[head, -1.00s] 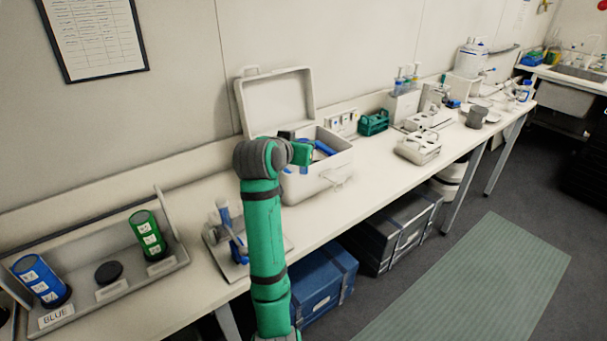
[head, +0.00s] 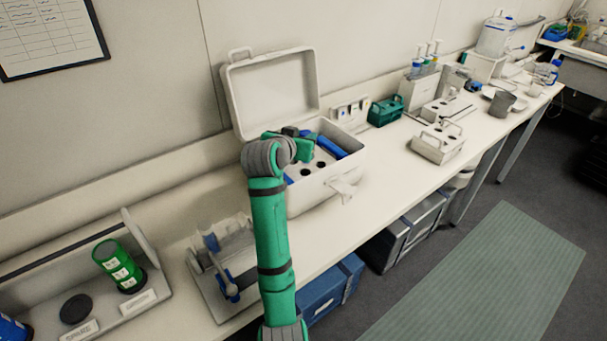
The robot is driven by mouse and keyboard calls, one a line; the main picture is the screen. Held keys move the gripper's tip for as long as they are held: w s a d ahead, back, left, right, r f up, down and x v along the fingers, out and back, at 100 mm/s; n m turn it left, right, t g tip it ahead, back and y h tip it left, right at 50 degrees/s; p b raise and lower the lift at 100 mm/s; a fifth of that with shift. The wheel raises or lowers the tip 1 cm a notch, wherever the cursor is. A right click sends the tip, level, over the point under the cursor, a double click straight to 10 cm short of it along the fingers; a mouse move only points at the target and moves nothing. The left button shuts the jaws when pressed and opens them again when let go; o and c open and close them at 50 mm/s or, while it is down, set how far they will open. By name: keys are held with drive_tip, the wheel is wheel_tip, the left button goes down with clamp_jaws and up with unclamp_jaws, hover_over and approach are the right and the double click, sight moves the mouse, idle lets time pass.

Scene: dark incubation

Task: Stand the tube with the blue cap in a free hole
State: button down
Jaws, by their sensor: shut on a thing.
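My gripper (head: 293,131) is over the open white box (head: 335,186), mostly hidden behind my green wrist. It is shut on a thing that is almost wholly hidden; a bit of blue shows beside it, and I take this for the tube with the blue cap. Inside the box is a pale surface with several dark round holes (head: 320,166), which look empty. My wrist covers other parts of this surface. A long blue piece (head: 331,145) lies along the box's right inner side. I cannot tell how the held tube is tilted.
The box's raised lid (head: 275,95) stands behind my wrist. On the left are a grey stand with blue parts (head: 222,262) and a tray with a green cylinder (head: 118,266). A white rack (head: 438,147) and a green crate (head: 385,110) stand to the right.

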wheel_tip(320, 180, down, 9)
drive_tip(key=c, duration=1.7)
unclamp_jaws()
drive_tip(key=shift+s+r, duration=0.1)
drive_tip(key=v, duration=1.2)
